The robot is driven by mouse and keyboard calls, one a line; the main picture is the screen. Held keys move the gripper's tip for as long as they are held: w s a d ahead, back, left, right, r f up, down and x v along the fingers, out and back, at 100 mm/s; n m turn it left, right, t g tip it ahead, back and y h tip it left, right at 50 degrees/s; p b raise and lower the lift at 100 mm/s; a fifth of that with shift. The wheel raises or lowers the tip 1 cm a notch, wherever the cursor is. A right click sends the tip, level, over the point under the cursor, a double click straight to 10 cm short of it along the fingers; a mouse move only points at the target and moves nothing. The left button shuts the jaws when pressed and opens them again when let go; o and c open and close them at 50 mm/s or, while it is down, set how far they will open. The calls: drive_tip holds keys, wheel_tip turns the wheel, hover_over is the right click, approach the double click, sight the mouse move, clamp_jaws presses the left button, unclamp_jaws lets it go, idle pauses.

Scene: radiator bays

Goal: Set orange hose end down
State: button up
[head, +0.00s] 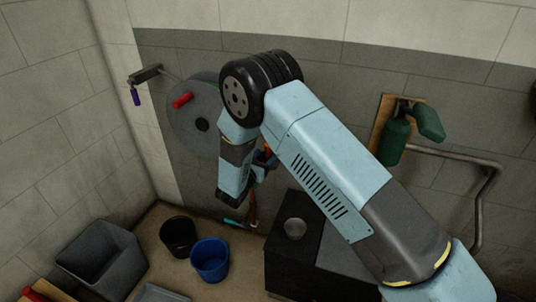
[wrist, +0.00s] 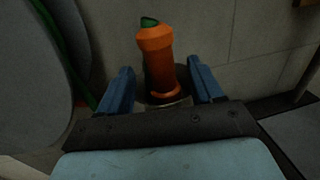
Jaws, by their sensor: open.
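The orange hose end (wrist: 158,62), with a green tip, stands roughly upright in the wrist view. My gripper (wrist: 160,72) is open, with one blue finger on each side of it and a visible gap on both sides. The lower part of the hose end is in front of or in a dark round piece with a pale rim (wrist: 181,101); I cannot tell which. In the head view, a small orange patch (head: 268,150) shows beside my arm, which hides most of that area.
A grey reel disc (wrist: 30,75) with a green line stands close at left in the wrist view. In the head view are the reel with a red handle (head: 182,100), black bucket (head: 178,237), blue bucket (head: 210,260), dark cabinet (head: 292,262) and a green wall fitting (head: 394,142).

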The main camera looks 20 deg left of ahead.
drive_tip(key=v, duration=0.8)
